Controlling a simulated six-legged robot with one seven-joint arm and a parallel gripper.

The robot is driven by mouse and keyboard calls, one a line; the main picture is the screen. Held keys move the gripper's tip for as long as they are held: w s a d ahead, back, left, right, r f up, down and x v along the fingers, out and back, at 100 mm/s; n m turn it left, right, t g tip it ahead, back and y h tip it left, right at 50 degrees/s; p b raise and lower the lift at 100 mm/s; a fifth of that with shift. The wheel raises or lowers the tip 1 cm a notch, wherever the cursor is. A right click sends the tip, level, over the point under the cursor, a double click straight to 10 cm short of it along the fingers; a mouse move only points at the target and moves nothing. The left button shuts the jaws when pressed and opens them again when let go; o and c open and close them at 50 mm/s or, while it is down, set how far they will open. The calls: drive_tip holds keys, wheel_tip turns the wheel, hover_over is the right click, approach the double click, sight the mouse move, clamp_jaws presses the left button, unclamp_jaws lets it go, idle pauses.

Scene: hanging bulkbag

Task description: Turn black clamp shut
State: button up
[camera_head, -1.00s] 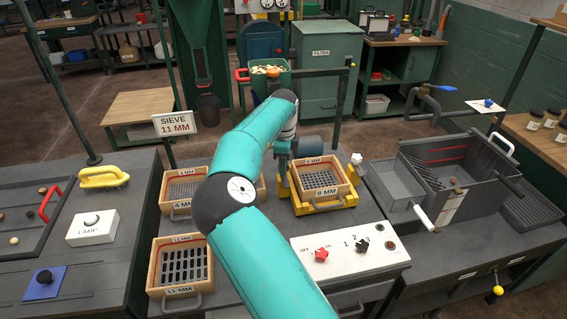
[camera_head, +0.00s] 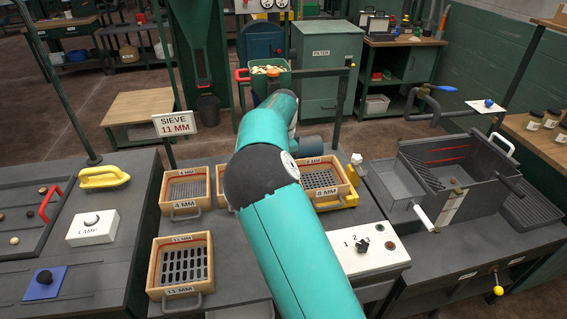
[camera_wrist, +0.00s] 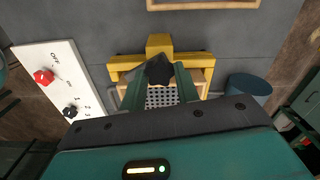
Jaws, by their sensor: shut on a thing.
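The black clamp (camera_wrist: 159,70) is a dark knob with a flat dark plate beside it, on the yellow frame (camera_wrist: 160,45) in the wrist view. My gripper (camera_wrist: 160,75) has its two green fingers on either side of the knob and is shut on it. The perforated mesh of a wooden sieve shows between the fingers. In the head view, my arm hides the gripper and the clamp. The 8 mm sieve (camera_head: 322,180) sits on the yellow frame (camera_head: 350,198) there, partly covered by my arm.
A white panel with knobs (camera_head: 372,248) stands in front of the frame; it also shows at left in the wrist view (camera_wrist: 58,85). The 4 mm sieve (camera_head: 186,190) and 11 mm sieve (camera_head: 181,265) are at left. A grey box with a white handle (camera_head: 455,180) is at right.

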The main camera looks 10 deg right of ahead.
drive_tip(key=n, duration=0.6)
drive_tip(key=shift+n, duration=0.3)
drive_tip(key=n, duration=0.5)
drive_tip(key=shift+n, duration=0.4)
drive_tip(key=o, duration=1)
drive_tip(key=shift+r, duration=0.1)
wheel_tip(320, 180, up, 14)
drive_tip(key=shift+f, duration=0.15)
